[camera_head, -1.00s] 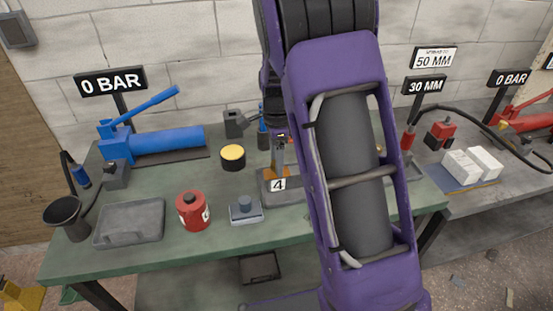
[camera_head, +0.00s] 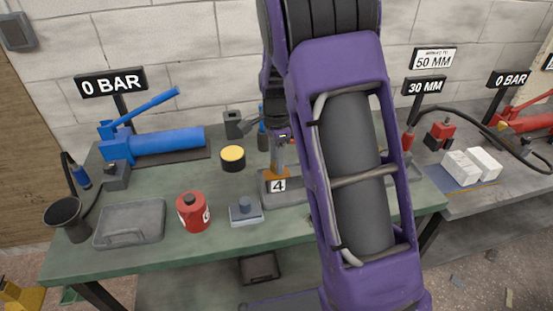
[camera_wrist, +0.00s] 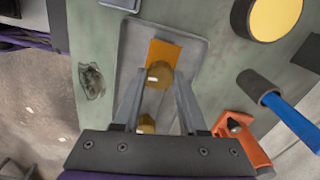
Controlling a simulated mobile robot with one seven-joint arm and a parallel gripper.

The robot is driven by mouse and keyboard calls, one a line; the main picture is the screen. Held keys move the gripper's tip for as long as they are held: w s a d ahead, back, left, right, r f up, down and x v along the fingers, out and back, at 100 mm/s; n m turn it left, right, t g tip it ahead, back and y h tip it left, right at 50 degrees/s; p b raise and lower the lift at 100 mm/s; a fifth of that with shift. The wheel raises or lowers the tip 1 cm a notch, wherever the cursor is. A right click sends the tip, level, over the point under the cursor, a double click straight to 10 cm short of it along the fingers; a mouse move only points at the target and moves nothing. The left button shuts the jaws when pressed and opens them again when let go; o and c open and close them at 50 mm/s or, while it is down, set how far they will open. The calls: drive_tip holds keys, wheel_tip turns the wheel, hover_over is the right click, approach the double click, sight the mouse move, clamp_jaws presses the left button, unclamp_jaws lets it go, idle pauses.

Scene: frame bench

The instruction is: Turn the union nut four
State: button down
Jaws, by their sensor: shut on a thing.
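The union nut (camera_wrist: 159,74) is a brass round piece between my fingertips in the wrist view. Beside it is an orange plate (camera_wrist: 162,53) on a grey tray-like base (camera_wrist: 196,50). In the head view the base carries a "4" label (camera_head: 278,185). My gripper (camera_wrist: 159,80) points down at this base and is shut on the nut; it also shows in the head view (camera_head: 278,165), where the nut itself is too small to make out. A second brass piece (camera_wrist: 147,124) lies lower, between my fingers in the wrist view. My arm hides the base's right part in the head view.
A red canister (camera_head: 193,212), a grey block with a knob (camera_head: 246,210) and a yellow-topped tin (camera_head: 232,158) stand left of the base. A blue pump (camera_head: 155,143) is at back left. An orange-handled tool (camera_wrist: 240,138) and blue-handled tool (camera_wrist: 288,120) lie close by.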

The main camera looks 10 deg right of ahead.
drive_tip(key=n+p, duration=0.1)
drive_tip(key=n, duration=0.9)
drive_tip(key=shift+n, duration=2.1)
drive_tip(key=shift+c, duration=2.2)
unclamp_jaws()
wheel_tip(320, 180, up, 18)
drive_tip(key=p, duration=0.2)
drive_tip(key=shift+f, duration=0.25)
